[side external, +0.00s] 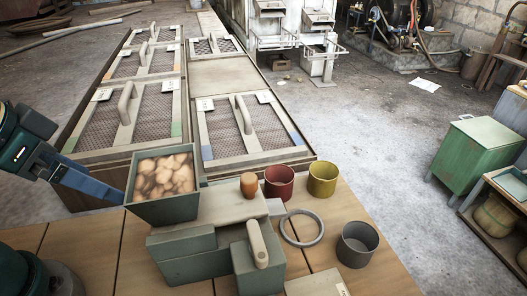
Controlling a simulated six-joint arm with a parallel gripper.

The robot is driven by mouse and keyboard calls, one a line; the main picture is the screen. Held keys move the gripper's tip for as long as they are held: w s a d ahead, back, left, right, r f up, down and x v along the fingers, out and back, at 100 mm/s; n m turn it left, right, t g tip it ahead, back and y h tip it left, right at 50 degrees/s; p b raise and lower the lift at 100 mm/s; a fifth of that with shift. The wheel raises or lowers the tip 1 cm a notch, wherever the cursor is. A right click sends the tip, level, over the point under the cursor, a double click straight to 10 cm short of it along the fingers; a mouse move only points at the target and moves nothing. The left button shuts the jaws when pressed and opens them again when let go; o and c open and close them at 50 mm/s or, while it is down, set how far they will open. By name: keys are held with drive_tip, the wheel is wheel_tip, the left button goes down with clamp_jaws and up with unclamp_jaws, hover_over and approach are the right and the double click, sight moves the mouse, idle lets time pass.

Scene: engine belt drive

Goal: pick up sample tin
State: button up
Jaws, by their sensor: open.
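Three open, empty-looking tins stand upright at the right end of the wooden bench: a dark red tin (279,183), a yellow tin (322,179) and a grey tin (357,244). No label shows which of them is the sample tin. My gripper (112,190) is at the left, reaching in above the bench, with its blue end close to the left side of the hopper. It is open and apart from all three tins, with the hopper and machine between. Its fingertips are not clearly seen.
A green hopper (165,211) of brown lumps stands beside a grey-green machine (215,240) with a handle (257,244). A grey ring (301,228) lies among the tins. Mesh-topped trays (190,76) fill the area behind.

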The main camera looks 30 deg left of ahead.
drive_tip(key=w+a+r+m+g+y, duration=0.1)
drive_tip(key=w+a+r+m+y, duration=0.25)
drive_tip(key=m, duration=0.65)
drive_tip(key=n+t+h, duration=0.1)
drive_tip(key=n+h, duration=0.4)
drive_tip(key=n, duration=0.3)
hover_over(277, 177)
drive_tip(key=s, duration=0.2)
wheel_tip(277, 177, down, 9)
drive_tip(key=s+f, duration=0.1)
drive_tip(key=s+d+f+g, duration=0.1)
drive_tip(key=f, duration=0.1)
drive_tip(key=shift+m, duration=0.3)
drive_tip(key=shift+s+f, duration=0.2)
drive_tip(key=shift+f, duration=0.1)
drive_tip(key=shift+w+f, duration=0.1)
drive_tip(key=shift+f, duration=0.2)
drive_tip(key=shift+x, duration=2.05)
drive_tip(key=shift+a, duration=0.1)
